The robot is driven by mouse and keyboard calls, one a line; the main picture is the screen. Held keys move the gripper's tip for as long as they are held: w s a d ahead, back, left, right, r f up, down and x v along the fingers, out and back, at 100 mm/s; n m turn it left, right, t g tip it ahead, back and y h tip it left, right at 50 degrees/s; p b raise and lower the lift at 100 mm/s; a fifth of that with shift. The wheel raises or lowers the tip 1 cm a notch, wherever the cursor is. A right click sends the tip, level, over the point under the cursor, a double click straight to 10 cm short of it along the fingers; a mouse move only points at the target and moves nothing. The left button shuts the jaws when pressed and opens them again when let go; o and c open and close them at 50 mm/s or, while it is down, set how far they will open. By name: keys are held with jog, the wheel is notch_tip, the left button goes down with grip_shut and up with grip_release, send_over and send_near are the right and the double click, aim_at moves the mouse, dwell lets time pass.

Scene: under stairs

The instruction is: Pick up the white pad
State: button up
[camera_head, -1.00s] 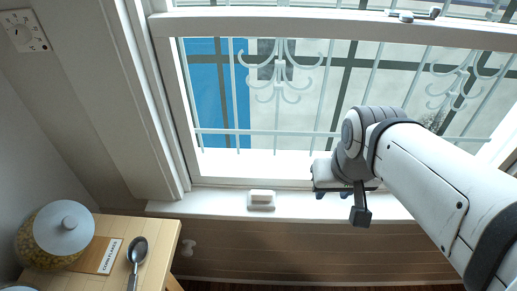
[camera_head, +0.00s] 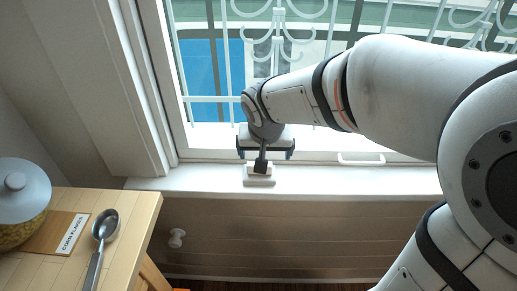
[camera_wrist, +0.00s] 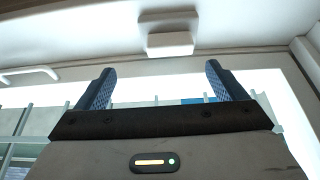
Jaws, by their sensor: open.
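The white pad (camera_head: 257,169) is a small pale block on the windowsill. It sits on a thin, wider white base (camera_head: 259,182). In the wrist view the pad (camera_wrist: 171,44) is near the top centre, with the base (camera_wrist: 168,19) beyond it. My gripper (camera_head: 265,151) is by the window at the sill, just behind and above the pad in the head view.
The window frame (camera_head: 210,156) and white grille (camera_head: 228,80) stand right behind my gripper. A white handle (camera_head: 361,160) is at the right on the frame. A wooden table (camera_head: 135,205) with a jar (camera_head: 22,200) and spoon (camera_head: 101,235) is at left. The sill is otherwise clear.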

aim_at(249, 177)
jog(key=shift+w+a+f, duration=0.25)
jog(key=shift+a+f, duration=0.15)
jog(key=shift+f, duration=0.2)
jog(key=shift+w+a+f, duration=0.25)
jog(key=shift+a+f, duration=0.15)
jog(key=shift+f, duration=0.15)
jog(key=b+x, duration=0.1)
jog(key=x, duration=0.6)
jog(key=shift+w+d, duration=0.1)
jog(key=shift+w, duration=0.15)
jog(key=shift+r, duration=0.1)
jog(key=c, duration=1.1)
jog(key=shift+c, duration=0.2)
